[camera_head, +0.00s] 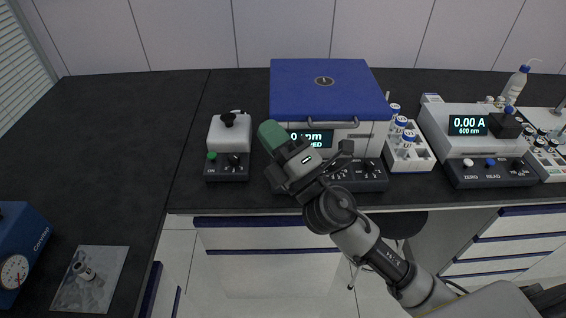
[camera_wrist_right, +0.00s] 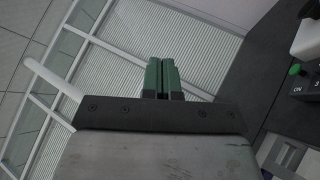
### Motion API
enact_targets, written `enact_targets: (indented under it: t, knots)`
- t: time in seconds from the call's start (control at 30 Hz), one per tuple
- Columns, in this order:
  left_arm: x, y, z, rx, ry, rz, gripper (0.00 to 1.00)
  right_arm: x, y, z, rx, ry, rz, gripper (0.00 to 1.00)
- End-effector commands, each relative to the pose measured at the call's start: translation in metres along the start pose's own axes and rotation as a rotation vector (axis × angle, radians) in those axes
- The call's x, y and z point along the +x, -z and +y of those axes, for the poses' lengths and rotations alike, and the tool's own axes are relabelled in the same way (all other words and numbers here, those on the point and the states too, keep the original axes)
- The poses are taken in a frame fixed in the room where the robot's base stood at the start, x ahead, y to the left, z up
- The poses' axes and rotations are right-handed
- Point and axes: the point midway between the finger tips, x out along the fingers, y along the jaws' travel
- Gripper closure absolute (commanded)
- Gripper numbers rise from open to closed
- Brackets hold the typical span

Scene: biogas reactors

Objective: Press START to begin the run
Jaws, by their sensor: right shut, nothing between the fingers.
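The centrifuge (camera_head: 325,90) with a closed blue lid stands at the back middle of the bench. Its display (camera_head: 318,138) reads "rpm", partly covered by my gripper. Its dark front panel (camera_head: 372,183) shows knobs at the right; its left part is hidden behind my right arm. No START label is readable. My right gripper (camera_head: 272,134) is shut and empty, its green fingertips in front of the centrifuge's left front edge in the head view. The shut green fingers also show in the wrist view (camera_wrist_right: 162,76), touching nothing visible. My left gripper is out of view.
A small mixer (camera_head: 229,135) with a green ON button (camera_head: 211,155) stands left of the centrifuge. A white rack (camera_head: 410,158) of capped tubes and a photometer (camera_head: 470,130) reading 0.00 A stand right. A blue device (camera_head: 20,245) is at far left. The left bench is mostly clear.

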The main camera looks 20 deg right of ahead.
Motion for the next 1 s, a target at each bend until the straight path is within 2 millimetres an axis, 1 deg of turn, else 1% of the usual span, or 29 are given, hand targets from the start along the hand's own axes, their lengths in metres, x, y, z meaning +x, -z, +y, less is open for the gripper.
enact_targets:
  t: [0.03,0.07,0.1,0.17,0.2,0.27,0.3,0.37,0.4,0.47,0.5,0.57,0.6,0.7,0.8,0.9,1.0]
  knots:
    - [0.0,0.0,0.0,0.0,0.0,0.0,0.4,0.011,0.014,0.008,-0.125,-0.047,0.116,1.0]
    - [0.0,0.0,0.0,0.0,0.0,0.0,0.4,0.015,0.023,0.01,-0.2,-0.068,0.184,1.0]
    - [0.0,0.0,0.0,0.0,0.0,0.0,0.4,0.02,0.034,0.011,-0.3,-0.094,0.273,1.0]
    - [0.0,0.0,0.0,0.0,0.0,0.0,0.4,0.025,0.05,0.008,-0.453,-0.119,0.407,1.0]
    - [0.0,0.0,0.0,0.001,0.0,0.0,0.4,0.027,0.058,0.004,-0.557,-0.13,0.494,1.0]
    - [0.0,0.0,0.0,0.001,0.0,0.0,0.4,0.029,0.066,-0.006,-0.713,-0.134,0.622,1.0]
    - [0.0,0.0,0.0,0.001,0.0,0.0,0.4,0.03,0.069,-0.015,-0.819,-0.127,0.705,1.0]
    - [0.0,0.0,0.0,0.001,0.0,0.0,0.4,0.03,0.068,-0.03,-0.978,-0.106,0.826,1.0]
    - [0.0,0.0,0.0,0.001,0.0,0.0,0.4,0.03,0.064,-0.041,-1.084,-0.081,0.905,1.0]
    - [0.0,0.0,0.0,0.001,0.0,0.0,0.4,0.031,0.052,-0.058,-1.242,-0.03,1.018,1.0]
    - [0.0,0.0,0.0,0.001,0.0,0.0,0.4,0.032,0.04,-0.068,-1.344,0.015,1.088,1.0]
    - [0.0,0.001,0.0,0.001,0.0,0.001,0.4,0.033,0.018,-0.081,-1.488,0.094,1.183,1.0]
    - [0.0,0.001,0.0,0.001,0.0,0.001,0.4,0.033,0.004,-0.088,-1.571,0.15,1.238,1.0]
    - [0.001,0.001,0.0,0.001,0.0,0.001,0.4,0.035,-0.031,-0.098,-1.725,0.283,1.334,1.0]
    - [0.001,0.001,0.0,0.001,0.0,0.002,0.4,0.035,-0.057,-0.1,-1.822,0.388,1.393,1.0]
    - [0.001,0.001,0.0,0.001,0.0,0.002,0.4,0.036,-0.074,-0.1,-1.876,0.457,1.423,1.0]
    - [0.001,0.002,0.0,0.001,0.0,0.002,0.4,0.035,-0.082,-0.1,-1.899,0.491,1.438,1.0]
